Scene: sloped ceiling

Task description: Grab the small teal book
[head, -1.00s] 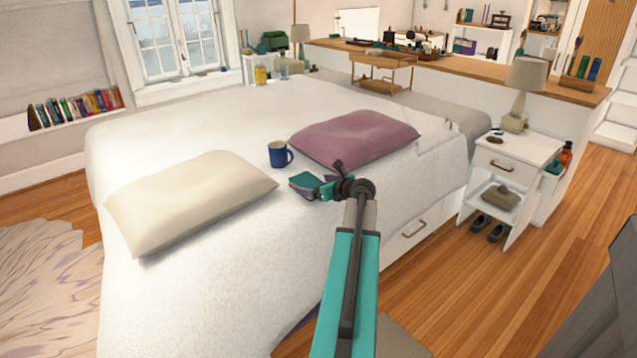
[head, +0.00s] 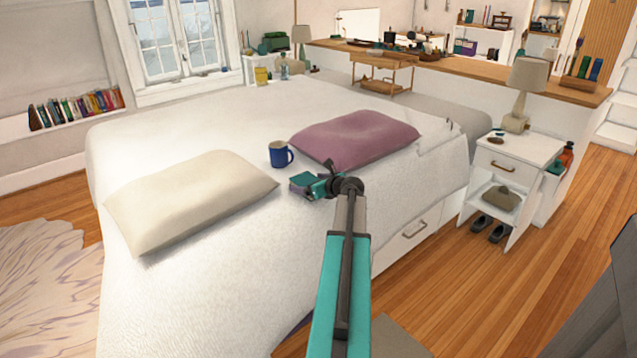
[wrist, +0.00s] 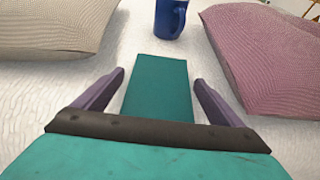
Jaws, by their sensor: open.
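The small teal book (wrist: 158,85) lies flat on the white bed, between my gripper's two fingers in the wrist view. It also shows in the head view (head: 301,181), partly hidden by my gripper. My gripper (wrist: 152,92) is open, with one finger on each side of the book and a visible gap to each side. In the head view my gripper (head: 314,186) is low over the book. I cannot tell whether it touches the bed.
A blue mug (head: 279,155) stands just beyond the book. A purple pillow (head: 355,139) lies to the right and a cream pillow (head: 188,200) to the left. The white bed (head: 250,110) is clear farther back. A nightstand (head: 512,150) with a lamp stands at right.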

